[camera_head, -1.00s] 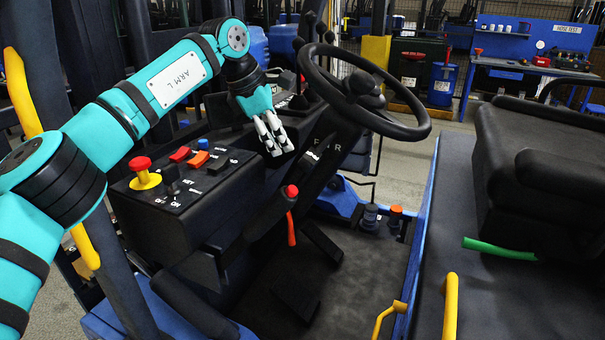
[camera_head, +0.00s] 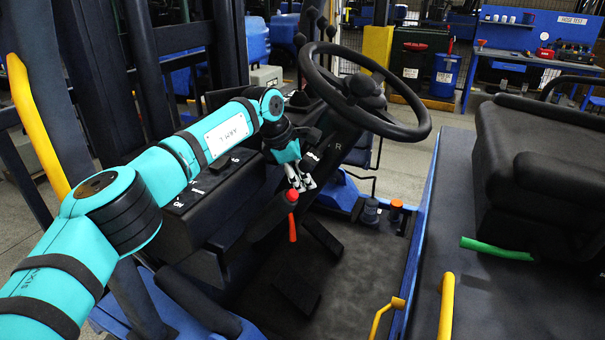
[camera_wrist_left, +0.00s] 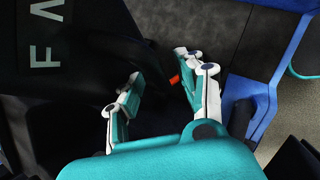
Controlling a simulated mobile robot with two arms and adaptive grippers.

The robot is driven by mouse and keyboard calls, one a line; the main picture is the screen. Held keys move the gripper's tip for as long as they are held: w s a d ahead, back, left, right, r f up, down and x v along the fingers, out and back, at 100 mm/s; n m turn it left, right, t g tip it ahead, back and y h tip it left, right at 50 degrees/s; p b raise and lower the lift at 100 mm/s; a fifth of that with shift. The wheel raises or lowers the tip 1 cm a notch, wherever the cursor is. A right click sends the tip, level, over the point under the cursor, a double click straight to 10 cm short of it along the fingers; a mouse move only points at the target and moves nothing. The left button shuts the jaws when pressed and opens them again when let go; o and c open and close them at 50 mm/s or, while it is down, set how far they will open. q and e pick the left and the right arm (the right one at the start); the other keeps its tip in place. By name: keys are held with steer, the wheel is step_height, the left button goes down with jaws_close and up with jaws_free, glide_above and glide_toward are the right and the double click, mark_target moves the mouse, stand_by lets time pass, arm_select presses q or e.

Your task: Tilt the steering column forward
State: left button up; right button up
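The black steering column (camera_head: 333,146) rises from the floor and carries the black steering wheel (camera_head: 417,130). White letters show on its side; they also show in the left wrist view (camera_wrist_left: 46,40). A red-knobbed lever (camera_head: 291,196) with a red-orange lower part sits beside the lower column. My left gripper (camera_head: 301,184) is just above the red knob, beside the column; I cannot tell whether they touch. In the left wrist view its fingers (camera_wrist_left: 160,68) are apart with nothing clearly between them. A small orange-red piece (camera_wrist_left: 174,79) shows beside one finger. My right gripper is out of view.
A black control console (camera_head: 205,205) lies under my left arm, which hides most of its buttons. The black seat (camera_head: 535,150) is at the right. A yellow handle (camera_head: 447,305) stands in front. The dark floor (camera_head: 350,265) has open room around the pedals.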

arm_select(q)
jaws_close()
steer(key=w+a+r+h+p, duration=0.1)
steer(key=w+a+r+p, duration=0.1)
steer(key=a+p, duration=0.2)
steer(key=shift+a+r+p, duration=0.2)
steer(key=shift+a+p, duration=0.1)
steer(key=shift+a, duration=0.25)
jaws_free()
steer(key=shift+d, duration=0.15)
